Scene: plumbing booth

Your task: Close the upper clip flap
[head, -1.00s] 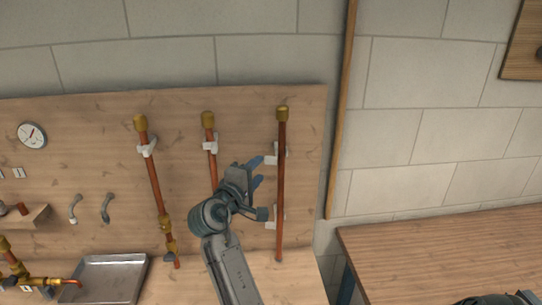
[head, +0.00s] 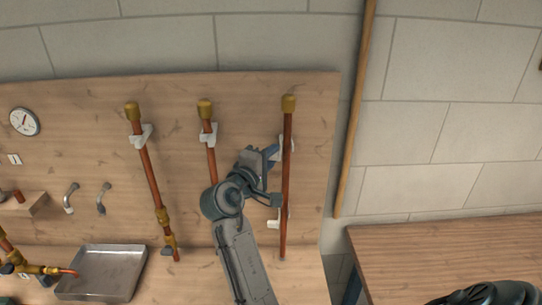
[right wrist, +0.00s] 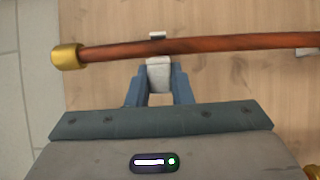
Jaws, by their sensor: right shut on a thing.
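The right-hand copper pipe (head: 287,180) stands upright against the wooden board, with a brass cap on top. It runs across the right wrist view (right wrist: 200,46). A white upper clip (head: 288,143) holds it high up, partly hidden by the pipe and my fingers. My right gripper (head: 272,154) is at this clip, left of the pipe. In the right wrist view its blue fingers (right wrist: 158,88) are shut on the white clip flap (right wrist: 159,74), which sticks out beside the pipe. Whether the flap touches the pipe is unclear. My left gripper is not in view.
A white lower clip (head: 273,218) sits on the same pipe below my gripper. Two more pipes, a middle one (head: 211,165) and a left one (head: 150,180), stand to the left. A metal tray (head: 100,272) lies at lower left. A wooden table (head: 440,250) is at right.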

